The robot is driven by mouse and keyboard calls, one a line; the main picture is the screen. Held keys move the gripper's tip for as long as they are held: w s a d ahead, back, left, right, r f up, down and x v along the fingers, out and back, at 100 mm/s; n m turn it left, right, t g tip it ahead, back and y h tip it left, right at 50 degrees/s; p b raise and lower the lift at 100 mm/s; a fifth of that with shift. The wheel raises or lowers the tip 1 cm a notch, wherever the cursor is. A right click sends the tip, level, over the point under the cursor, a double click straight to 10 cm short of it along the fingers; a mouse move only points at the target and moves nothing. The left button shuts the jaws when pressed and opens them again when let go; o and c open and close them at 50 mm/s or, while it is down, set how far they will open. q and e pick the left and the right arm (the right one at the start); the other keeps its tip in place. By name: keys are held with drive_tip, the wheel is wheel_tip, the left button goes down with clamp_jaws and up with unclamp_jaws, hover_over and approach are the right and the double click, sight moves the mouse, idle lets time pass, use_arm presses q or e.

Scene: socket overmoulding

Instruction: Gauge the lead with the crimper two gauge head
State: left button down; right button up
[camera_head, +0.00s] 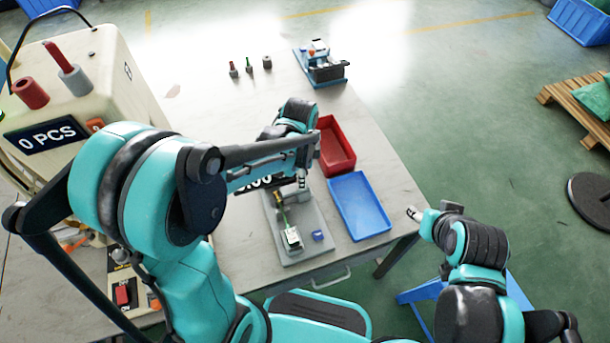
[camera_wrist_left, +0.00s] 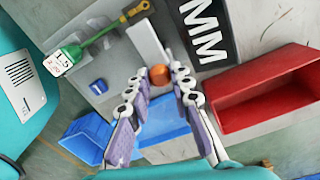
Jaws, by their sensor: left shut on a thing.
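A green lead (camera_head: 281,213) lies on the grey gauge plate (camera_head: 275,238), with a white-labelled end (camera_head: 293,240) toward the front. In the left wrist view the lead (camera_wrist_left: 100,34) runs from this labelled block (camera_wrist_left: 59,63) to an olive-yellow fitting (camera_wrist_left: 138,9). My left gripper (camera_head: 302,186) is low over the plate's right side, beside the lead. In its wrist view the fingers (camera_wrist_left: 160,80) are shut on a small orange-brown knob (camera_wrist_left: 160,74). Which part is the crimper two gauge head I cannot tell. My right gripper (camera_head: 414,214) is off the table's right edge; its jaw state is unclear.
A black display (camera_wrist_left: 207,30) reading MM stands beside the plate. A small blue block (camera_head: 318,235) sits on it. A red bin (camera_head: 337,150) and a blue tray (camera_head: 360,207) stand to the right. A counter machine (camera_head: 80,95) is at left.

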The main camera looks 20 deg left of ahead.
sight(289, 189)
use_arm(q)
drive_tip(key=s+a, duration=0.2)
drive_tip(key=a, duration=0.1)
drive_tip(key=shift+d, duration=0.1)
drive_tip(key=c, duration=1.6)
unclamp_jaws()
drive_tip(key=shift+o, duration=1.3)
drive_tip(key=shift+r, duration=0.15)
wheel_tip(289, 189, up, 12)
